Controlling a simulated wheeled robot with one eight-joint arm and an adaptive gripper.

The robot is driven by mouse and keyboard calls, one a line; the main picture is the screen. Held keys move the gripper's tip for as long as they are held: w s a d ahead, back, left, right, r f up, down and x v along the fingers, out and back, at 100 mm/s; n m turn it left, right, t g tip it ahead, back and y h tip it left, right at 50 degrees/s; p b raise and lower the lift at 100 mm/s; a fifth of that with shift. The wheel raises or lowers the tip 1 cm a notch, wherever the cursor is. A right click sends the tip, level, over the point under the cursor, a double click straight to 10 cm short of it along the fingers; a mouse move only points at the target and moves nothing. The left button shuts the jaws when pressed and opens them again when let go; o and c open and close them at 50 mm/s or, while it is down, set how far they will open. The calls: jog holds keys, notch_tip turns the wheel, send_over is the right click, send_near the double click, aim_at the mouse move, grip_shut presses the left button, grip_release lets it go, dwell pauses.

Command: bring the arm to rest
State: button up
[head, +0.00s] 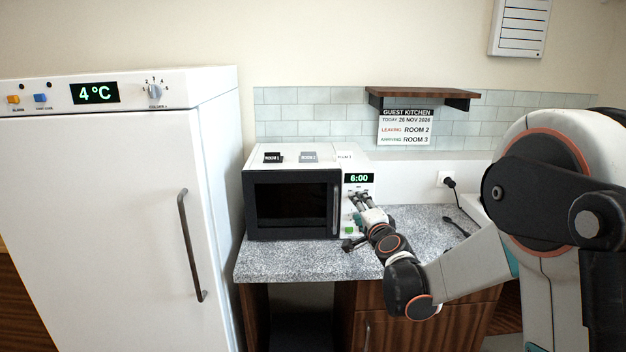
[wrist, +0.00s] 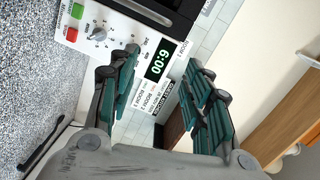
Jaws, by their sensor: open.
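My gripper (head: 362,207) is at the end of my extended arm, in front of the control panel on the right side of the microwave (head: 292,205). In the wrist view my gripper (wrist: 162,100) shows two finger pads apart with nothing between them. The microwave panel (wrist: 105,35) with its dial, green and red buttons and a display reading 6:00 (wrist: 160,62) lies beyond the fingers. I cannot tell whether a finger touches the panel. The microwave door looks closed.
A white fridge (head: 110,200) with a 4°C display stands at the left. The speckled counter (head: 300,262) carries the microwave. A wooden shelf (head: 422,93) and a guest kitchen sign (head: 405,127) are on the wall behind. A plugged socket (head: 446,180) is at the right.

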jog(key=s+a+r+n+g+y, duration=0.15)
jog(key=s+n, duration=0.25)
jog(key=s, duration=0.5)
jog(key=s+a+r+n+g, duration=0.2)
jog(key=s+r+n+g, duration=0.15)
jog(key=s, duration=0.55)
jog(key=s+d+f+n+g+h, duration=0.1)
jog(key=s+d+f+n, duration=0.1)
jog(key=s, duration=0.6)
jog(key=s+d+f+n+g+h, duration=0.1)
jog(key=s+d+f+n+g, duration=0.1)
jog(key=s, duration=0.7)
jog(key=s+d+f+n+g+h, duration=0.1)
jog(key=s+f, duration=0.3)
jog(key=s, duration=0.5)
jog(key=shift+s+d+f+n+g, duration=0.25)
jog(key=shift+d+f+n+g, duration=0.1)
jog(key=shift+d+n+g, duration=0.4)
jog(key=shift+w+t, duration=0.1)
jog(key=shift+t, duration=0.15)
